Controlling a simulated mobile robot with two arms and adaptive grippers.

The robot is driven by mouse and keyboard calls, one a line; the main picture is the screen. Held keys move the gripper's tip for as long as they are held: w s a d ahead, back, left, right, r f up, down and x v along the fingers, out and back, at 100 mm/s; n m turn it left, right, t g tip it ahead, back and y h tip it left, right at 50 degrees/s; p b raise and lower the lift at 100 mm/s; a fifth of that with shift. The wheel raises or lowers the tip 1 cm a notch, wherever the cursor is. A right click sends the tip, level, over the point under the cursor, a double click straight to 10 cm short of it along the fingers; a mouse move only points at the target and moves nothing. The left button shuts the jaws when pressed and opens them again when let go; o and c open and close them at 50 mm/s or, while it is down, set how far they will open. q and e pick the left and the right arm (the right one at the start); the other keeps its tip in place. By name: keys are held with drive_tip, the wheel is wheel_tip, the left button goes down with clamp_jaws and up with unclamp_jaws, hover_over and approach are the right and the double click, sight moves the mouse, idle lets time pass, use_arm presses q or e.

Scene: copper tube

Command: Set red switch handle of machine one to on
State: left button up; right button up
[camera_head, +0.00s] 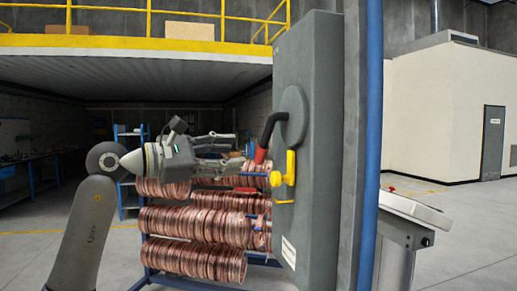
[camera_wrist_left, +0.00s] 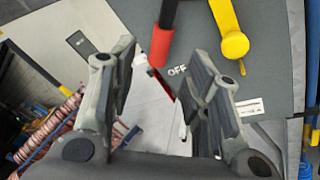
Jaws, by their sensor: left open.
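The switch handle is a black bent lever with a red grip (camera_head: 261,155) on a grey machine cabinet (camera_head: 322,140). It hangs down and to the left from a round grey hub (camera_head: 292,115). My left gripper (camera_head: 243,167) is open, just left of and slightly below the grip in the head view. In the left wrist view its two fingers (camera_wrist_left: 164,58) stand either side of the grip's end, which looks beyond the tips. I see no contact. My right gripper is out of view.
A yellow handle (camera_head: 284,177) sits on the same cabinet face, close to the red grip; it also shows in the wrist view (camera_wrist_left: 234,44). A rack of copper coils (camera_head: 195,222) stands behind my left arm. A blue post (camera_head: 371,150) and a console (camera_head: 416,211) are at right.

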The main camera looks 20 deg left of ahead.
sight(262, 161)
use_arm(q)
drive_tip(key=x, duration=0.1)
drive_tip(key=p+x, duration=0.1)
drive_tip(key=x, duration=0.1)
drive_tip(key=shift+w+d+r, duration=0.15)
drive_tip(key=shift+d+r, duration=0.1)
drive_tip(key=shift+d, duration=0.1)
drive_tip(key=p+x, duration=0.2)
drive_tip(key=x, duration=0.2)
drive_tip(key=shift+w+f, duration=0.15)
drive_tip(key=shift+w, duration=0.05)
drive_tip(key=shift+w+d+f, duration=0.1)
drive_tip(key=shift+w+d, duration=0.25)
drive_tip(key=shift+w, duration=0.05)
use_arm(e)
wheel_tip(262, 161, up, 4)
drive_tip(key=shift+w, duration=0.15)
use_arm(q)
drive_tip(key=shift+c, duration=0.5)
clamp_jaws()
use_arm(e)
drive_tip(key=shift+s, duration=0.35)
